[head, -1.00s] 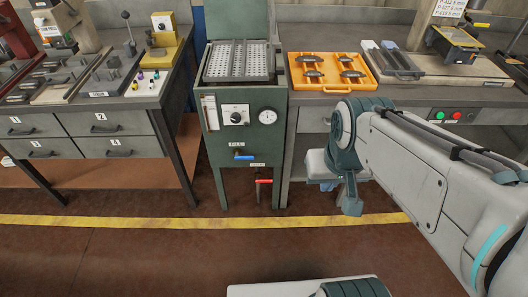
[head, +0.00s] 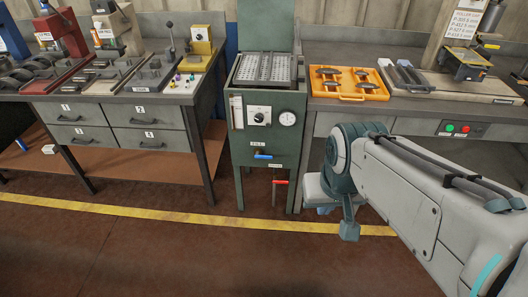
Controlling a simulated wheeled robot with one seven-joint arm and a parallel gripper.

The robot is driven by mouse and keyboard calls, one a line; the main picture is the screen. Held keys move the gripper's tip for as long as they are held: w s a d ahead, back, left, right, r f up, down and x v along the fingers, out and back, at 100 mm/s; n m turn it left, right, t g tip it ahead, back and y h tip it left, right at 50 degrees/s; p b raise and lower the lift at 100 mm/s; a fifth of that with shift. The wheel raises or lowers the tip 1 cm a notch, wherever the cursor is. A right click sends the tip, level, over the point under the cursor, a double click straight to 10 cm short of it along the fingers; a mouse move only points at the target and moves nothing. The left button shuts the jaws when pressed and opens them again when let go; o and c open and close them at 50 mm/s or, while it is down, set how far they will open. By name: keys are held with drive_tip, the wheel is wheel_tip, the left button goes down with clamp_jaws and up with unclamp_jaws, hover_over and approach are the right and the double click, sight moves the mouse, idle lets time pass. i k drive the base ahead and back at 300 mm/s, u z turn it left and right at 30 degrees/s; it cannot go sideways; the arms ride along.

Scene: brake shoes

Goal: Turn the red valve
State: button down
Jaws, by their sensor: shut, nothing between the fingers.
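The red valve (head: 281,182) is a short red lever, roughly level, on a thin pipe under the green cabinet (head: 268,135) in the head view. My arm (head: 400,195) reaches in from the right. Its bent end (head: 345,160) is to the right of the red valve and apart from it in the picture. I cannot make out my gripper or its fingertips; they seem hidden behind my arm links.
A blue lever (head: 263,156) sits above the red valve on the cabinet front. A workbench with drawers (head: 150,140) stands left, and a bench with an orange tray (head: 384,92) right. The floor before the yellow line (head: 130,213) is clear.

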sight(275, 180)
drive_tip(key=u, duration=0.3)
drive_tip(key=i, duration=1.3)
drive_tip(key=z, duration=0.6)
